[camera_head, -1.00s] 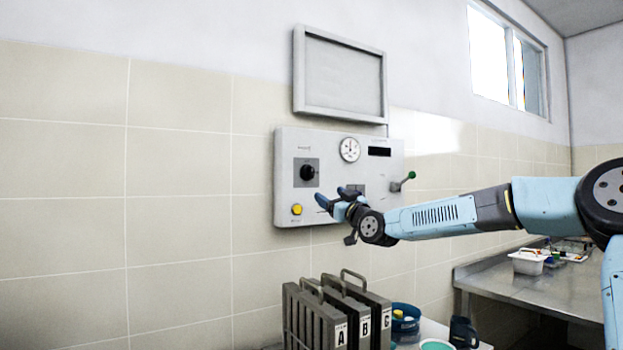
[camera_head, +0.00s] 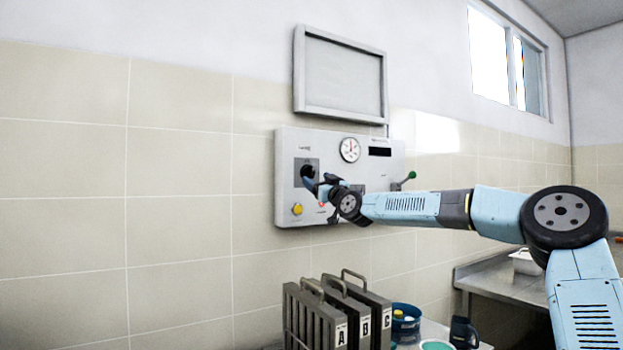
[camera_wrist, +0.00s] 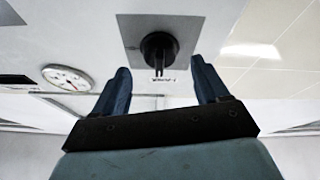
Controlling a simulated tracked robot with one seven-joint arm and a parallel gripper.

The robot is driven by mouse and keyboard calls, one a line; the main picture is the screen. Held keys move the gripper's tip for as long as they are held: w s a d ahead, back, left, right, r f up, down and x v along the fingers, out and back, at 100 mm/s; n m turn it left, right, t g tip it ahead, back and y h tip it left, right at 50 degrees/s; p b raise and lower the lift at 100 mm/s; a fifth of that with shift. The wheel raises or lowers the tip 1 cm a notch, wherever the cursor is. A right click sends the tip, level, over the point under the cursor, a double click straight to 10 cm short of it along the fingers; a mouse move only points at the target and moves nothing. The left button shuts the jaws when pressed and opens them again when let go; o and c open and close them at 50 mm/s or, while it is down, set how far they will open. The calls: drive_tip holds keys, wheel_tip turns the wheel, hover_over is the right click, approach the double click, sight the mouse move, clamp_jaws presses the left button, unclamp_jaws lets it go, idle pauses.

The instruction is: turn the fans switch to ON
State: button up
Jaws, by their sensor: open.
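The control panel (camera_head: 375,205) is a pale grey box on the tiled wall. Its black rotary knob (camera_head: 308,171) sits on a dark plate at the panel's upper left; I cannot read its label. In the wrist view the knob (camera_wrist: 158,50) stands on its grey plate (camera_wrist: 190,28), just beyond and between the two blue fingers. My gripper (camera_head: 318,184) is open and empty in front of the panel, close to the knob and partly covering it in the head view. Its fingers show spread apart in the wrist view (camera_wrist: 158,88). I cannot tell whether they touch the knob.
The panel also has a yellow button (camera_head: 297,209), a round gauge (camera_head: 350,150), a dark display (camera_head: 380,152) and a green-tipped lever (camera_head: 409,176). An empty frame (camera_head: 342,75) hangs above. Dark lettered folders (camera_head: 320,315) and a blue container (camera_head: 405,325) stand below.

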sight(312, 177)
drive_tip(key=shift+x, duration=1.95)
drive_tip(key=c, duration=1)
drive_tip(key=shift+s+a, duration=0.1)
drive_tip(key=shift+a, duration=0.1)
drive_tip(key=shift+c, duration=0.3)
drive_tip(key=shift+f, duration=0.1)
